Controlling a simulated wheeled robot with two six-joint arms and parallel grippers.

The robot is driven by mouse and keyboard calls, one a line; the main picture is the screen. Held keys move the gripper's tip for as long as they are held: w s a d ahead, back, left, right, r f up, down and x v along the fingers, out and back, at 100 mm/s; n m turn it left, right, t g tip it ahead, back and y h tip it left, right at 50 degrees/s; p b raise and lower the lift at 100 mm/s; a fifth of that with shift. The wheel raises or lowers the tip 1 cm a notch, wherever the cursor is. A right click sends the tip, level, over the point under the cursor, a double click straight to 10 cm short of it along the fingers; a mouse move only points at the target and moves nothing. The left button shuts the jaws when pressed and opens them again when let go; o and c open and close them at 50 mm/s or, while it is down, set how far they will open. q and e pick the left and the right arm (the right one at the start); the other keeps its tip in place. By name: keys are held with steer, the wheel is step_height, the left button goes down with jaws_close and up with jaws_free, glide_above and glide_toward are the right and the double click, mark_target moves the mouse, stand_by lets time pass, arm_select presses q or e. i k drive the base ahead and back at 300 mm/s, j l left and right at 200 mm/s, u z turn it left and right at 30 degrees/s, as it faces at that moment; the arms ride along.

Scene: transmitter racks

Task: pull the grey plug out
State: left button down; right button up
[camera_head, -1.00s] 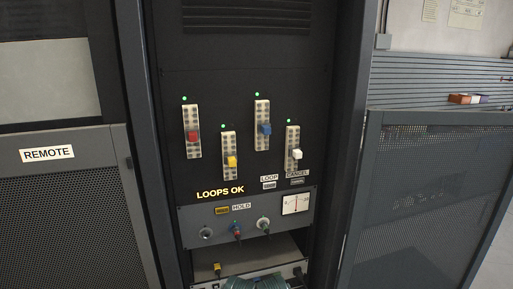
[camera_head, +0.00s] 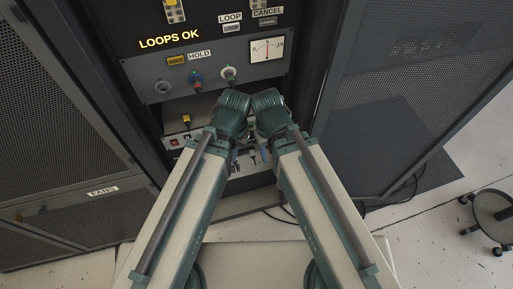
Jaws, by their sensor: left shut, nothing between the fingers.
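The grey plug (camera_head: 229,73) looks like the pale round-bodied one at the right of the socket row on the grey HOLD panel (camera_head: 215,62). It appears seated in the panel. My left gripper (camera_head: 243,138) is below it, apart from it, shut and empty, and partly hidden between my two wrists. My right wrist bends in close beside the left one; the right gripper's fingers cannot be made out.
A blue-and-red plug (camera_head: 196,83) sits left of the grey one, then an empty-looking round socket (camera_head: 162,87). A meter (camera_head: 267,49) is at the right. A yellow item (camera_head: 186,120) is below. A wheeled stool (camera_head: 492,214) stands at the right.

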mark_target(252, 154)
steer(key=z, duration=1.75)
steer(key=k+j, duration=0.15)
steer(key=k, duration=1)
